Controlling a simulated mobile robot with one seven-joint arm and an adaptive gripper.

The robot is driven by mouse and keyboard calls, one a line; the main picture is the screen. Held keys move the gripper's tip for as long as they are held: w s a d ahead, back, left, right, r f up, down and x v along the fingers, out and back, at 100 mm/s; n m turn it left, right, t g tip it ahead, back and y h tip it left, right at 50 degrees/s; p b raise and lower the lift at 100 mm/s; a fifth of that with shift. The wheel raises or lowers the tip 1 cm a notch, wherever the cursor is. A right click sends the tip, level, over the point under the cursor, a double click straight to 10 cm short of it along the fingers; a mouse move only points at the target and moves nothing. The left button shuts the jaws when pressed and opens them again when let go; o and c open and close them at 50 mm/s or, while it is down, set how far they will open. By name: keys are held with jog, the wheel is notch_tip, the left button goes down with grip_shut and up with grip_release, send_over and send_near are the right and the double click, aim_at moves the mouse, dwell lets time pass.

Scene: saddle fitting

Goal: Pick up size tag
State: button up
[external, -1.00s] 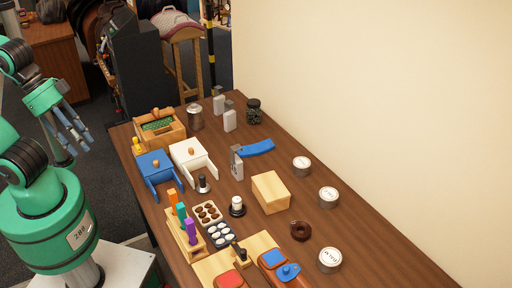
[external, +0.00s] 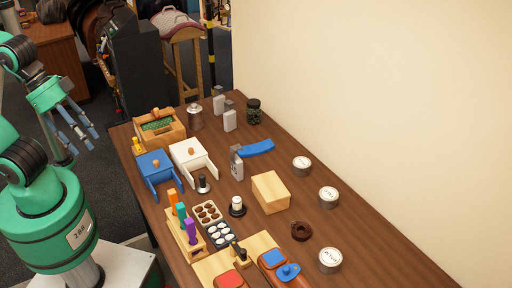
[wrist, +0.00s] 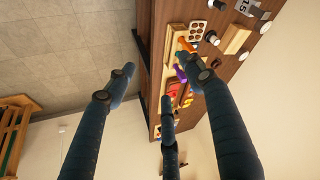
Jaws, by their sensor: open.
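A grey upright block (external: 237,169) that may be the size tag stands near the middle of the table, beside the blue curved piece. In the wrist view a grey piece marked with what looks like 15 (wrist: 246,8) shows at the top edge. Two similar grey blocks stand farther back, one here (external: 229,121) and one here (external: 219,104), so I cannot tell for sure which is the tag. My gripper (external: 74,140) is open and empty, left of the table and well away from all of them. Its three spread fingers (wrist: 160,78) show in the wrist view.
The table (external: 375,235) is crowded on its left half. A blue open box (external: 157,168), a white open box (external: 190,155), a wooden block (external: 271,192) and a rack of coloured handles (external: 184,230) stand there. Round tins (external: 328,197) line the right side. A wall stands behind.

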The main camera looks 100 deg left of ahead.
jog(key=w+a+r+m+g+p, duration=0.1)
jog(key=w+a+p, duration=0.15)
jog(key=w, duration=0.35)
jog(key=w+a+r+m+p, duration=0.1)
jog(key=w+a+r+p, duration=0.15)
jog(key=w, duration=0.45)
jog(key=m+g+p, duration=0.4)
jog(key=m+p, duration=0.3)
jog(key=p, duration=0.2)
send_over(234, 160)
jog(key=a, duration=0.2)
jog(key=f, duration=2.1)
jog(key=shift+s+d, duration=0.25)
jog(key=shift+s, duration=0.05)
jog(key=shift+a+f, duration=0.2)
jog(key=shift+f, duration=0.2)
jog(key=shift+f, duration=0.1)
jog(key=shift+f+b, duration=0.6)
jog(key=shift+f, duration=3.55)
jog(key=shift+f, duration=0.1)
